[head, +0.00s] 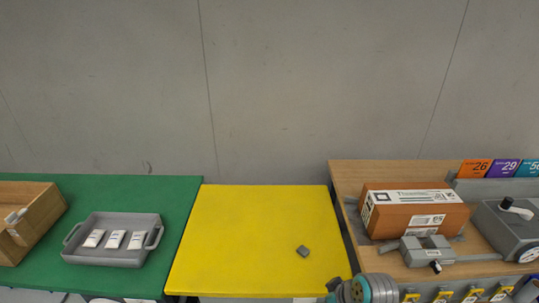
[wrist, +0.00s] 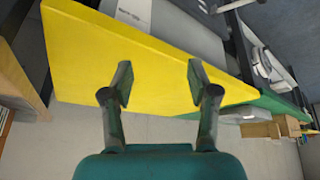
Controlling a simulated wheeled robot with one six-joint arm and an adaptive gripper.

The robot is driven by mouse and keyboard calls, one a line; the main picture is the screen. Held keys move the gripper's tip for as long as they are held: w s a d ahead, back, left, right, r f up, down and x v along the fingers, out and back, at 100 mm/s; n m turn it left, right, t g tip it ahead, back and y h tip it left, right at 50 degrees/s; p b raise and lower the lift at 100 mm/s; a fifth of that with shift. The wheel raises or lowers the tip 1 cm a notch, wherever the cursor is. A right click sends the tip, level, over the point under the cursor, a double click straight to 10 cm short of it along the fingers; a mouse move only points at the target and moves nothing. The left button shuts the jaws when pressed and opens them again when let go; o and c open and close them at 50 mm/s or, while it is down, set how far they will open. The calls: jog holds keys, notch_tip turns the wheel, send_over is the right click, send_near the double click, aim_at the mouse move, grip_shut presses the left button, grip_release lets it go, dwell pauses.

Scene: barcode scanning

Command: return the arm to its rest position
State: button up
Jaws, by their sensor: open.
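My gripper (wrist: 160,83) is open in the wrist view, its two fingers spread wide with nothing between them. Behind the fingers in that view is the yellow tabletop (wrist: 85,60), seen at a steep slant. In the head view, a teal and grey part of my arm (head: 365,290) shows at the bottom edge, in front of the gap between the yellow table (head: 240,240) and the wooden table (head: 350,185). I cannot make out the fingers in the head view.
The green table (head: 160,195) at left bears a grey tray (head: 115,257) with three white tubes and a wooden box (head: 45,215). A cardboard box (head: 400,218) and grey devices stand on the wooden table.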

jog(key=s+d+f+m+t+h, duration=0.1)
jog(key=s+f+m+t, duration=0.2)
jog(key=s, duration=0.7)
jog(key=s+d+f+m+t+h, duration=0.1)
jog(key=s+f+m+t, duration=0.1)
jog(key=s+f, duration=0.5)
jog(key=s+d+r+m+t+h, duration=0.1)
jog(key=s+r+t, duration=0.4)
jog(key=s+r, duration=1.3)
jog(key=s+m, duration=0.1)
jog(key=s, duration=0.3)
jog(key=shift+r, duration=0.2)
